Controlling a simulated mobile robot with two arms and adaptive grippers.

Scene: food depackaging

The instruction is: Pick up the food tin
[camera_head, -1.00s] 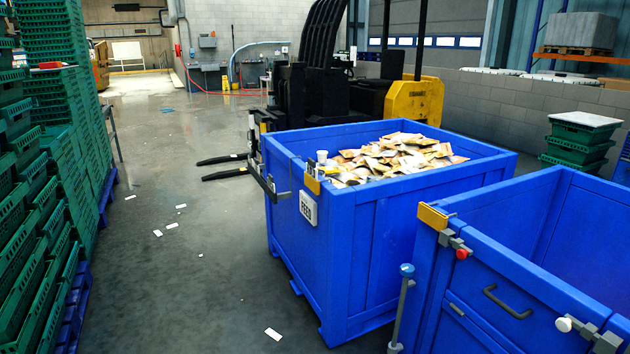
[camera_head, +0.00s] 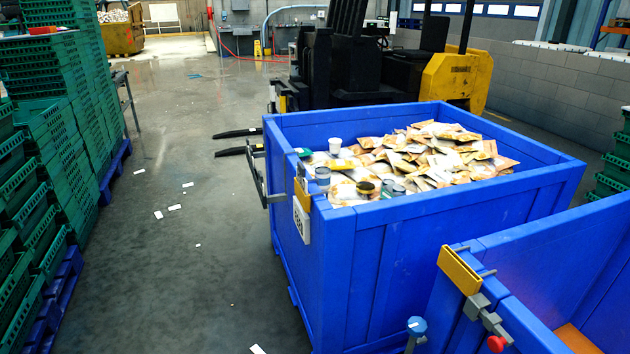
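A blue bin (camera_head: 340,258) in the middle is filled with food packets (camera_head: 430,158). Among the packets, near the bin's left front corner, lie small round containers that look like tins or cups. One is a grey tin (camera_head: 322,176), and one has a dark lid with a yellowish body (camera_head: 365,188). A white cup (camera_head: 335,146) stands near the left wall. I cannot tell which of these is the food tin. Neither of my grippers is in view.
A second blue bin (camera_head: 515,245) stands at the right front, with an orange patch inside. Green crates (camera_head: 60,90) are stacked along the left. A yellow and black forklift (camera_head: 455,80) stands behind the bin. The floor (camera_head: 190,250) left of the bin is mostly clear.

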